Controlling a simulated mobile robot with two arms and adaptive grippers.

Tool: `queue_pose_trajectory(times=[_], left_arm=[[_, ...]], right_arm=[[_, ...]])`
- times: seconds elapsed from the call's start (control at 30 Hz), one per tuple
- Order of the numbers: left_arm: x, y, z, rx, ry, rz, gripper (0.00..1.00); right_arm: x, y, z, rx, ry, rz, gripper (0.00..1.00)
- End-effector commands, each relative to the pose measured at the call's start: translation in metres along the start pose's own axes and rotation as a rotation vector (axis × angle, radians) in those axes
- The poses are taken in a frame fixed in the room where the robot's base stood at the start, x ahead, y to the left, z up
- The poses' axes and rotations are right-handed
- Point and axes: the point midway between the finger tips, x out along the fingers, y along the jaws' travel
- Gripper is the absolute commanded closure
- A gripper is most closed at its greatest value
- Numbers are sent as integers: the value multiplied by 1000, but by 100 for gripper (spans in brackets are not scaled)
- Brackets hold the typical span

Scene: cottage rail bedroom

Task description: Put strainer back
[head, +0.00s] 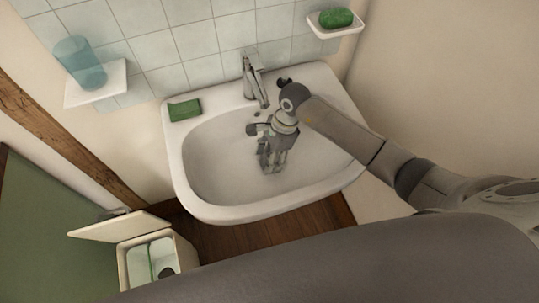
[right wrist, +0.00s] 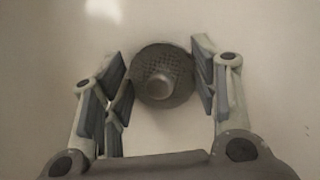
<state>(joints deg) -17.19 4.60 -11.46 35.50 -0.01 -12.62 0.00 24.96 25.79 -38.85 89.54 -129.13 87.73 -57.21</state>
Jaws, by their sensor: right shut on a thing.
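The strainer (right wrist: 163,82) is a round grey perforated disc with a raised knob in the middle. In the right wrist view it sits between the fingers of my right gripper (right wrist: 160,90), which is shut on it. In the head view my right gripper (head: 270,165) points down into the white sink basin (head: 212,172). I cannot make out the strainer there, as the gripper covers that spot. The drain is not clearly visible either. My left gripper is not in view.
A chrome tap (head: 254,80) stands at the back rim, close to my right wrist. A green sponge (head: 185,110) lies on the left rim. Shelves hold a blue cup (head: 82,62) and a green item (head: 336,18). An open-lidded bin (head: 133,265) stands lower left.

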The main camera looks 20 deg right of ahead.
Motion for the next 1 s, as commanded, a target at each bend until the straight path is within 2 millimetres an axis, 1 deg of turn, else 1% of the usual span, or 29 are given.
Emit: queue_pose_trajectory(times=[0.17, 0.2, 0.33, 0.63, 0.77, 0.87, 1.0], left_arm=[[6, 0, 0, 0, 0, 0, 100], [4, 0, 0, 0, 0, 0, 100], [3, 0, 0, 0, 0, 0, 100], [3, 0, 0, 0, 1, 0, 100], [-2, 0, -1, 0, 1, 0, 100], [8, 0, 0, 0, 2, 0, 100], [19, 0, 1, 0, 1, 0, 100]], right_arm=[[5, 0, -2, -1, 0, 0, 65], [3, 0, -1, 0, 0, 0, 40], [3, 0, -1, 0, 0, 0, 24], [2, 0, -1, 0, 0, 0, 24], [-2, 0, 1, 0, -1, 0, 24], [-10, -2, -2, -2, 4, -5, 24], [-18, -6, -31, 4, 7, -2, 24]])
